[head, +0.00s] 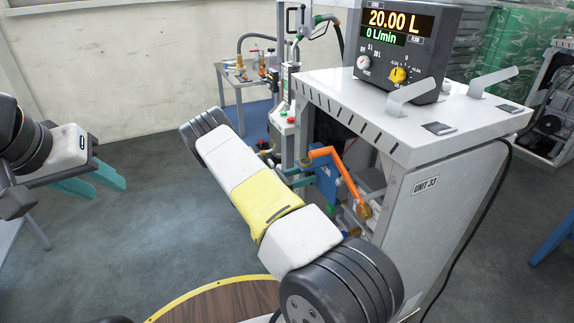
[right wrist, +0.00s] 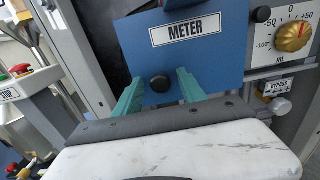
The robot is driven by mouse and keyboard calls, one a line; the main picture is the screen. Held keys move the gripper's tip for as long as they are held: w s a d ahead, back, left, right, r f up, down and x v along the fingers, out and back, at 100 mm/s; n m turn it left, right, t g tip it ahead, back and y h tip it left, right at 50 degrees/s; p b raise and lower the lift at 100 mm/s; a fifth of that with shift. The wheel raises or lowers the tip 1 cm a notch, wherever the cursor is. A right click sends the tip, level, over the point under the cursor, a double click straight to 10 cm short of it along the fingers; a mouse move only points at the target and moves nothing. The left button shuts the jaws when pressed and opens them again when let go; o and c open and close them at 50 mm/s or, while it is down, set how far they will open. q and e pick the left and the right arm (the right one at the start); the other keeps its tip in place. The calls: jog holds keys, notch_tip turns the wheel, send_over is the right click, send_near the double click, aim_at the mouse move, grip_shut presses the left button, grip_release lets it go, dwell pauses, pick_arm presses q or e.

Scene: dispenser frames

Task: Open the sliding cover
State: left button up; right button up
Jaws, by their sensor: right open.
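The sliding cover (right wrist: 225,62) is a blue plate labelled METER in the right wrist view, with a black round knob (right wrist: 160,84) near its lower edge. It also shows in the head view as a blue patch (head: 325,184) inside the cabinet, partly hidden by my right arm. My right gripper (right wrist: 160,78) is open, with its green fingers on either side of the knob. I cannot tell whether they touch it. My left gripper (head: 98,181) is open and empty at the far left of the head view, away from the cabinet.
The grey cabinet (head: 420,215) carries a display box (head: 400,45) reading 20.00 L. An orange pipe handle (head: 345,170) stands close to the cover. A yellow dial (right wrist: 292,37) and a BYPASS knob (right wrist: 281,105) are right of it. The floor at left is clear.

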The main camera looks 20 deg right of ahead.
jog(key=shift+a, duration=0.1)
jog(key=a, duration=0.7)
jog(key=shift+s+a, duration=0.3)
jog(key=shift+s, duration=0.05)
jog(key=shift+a, duration=0.1)
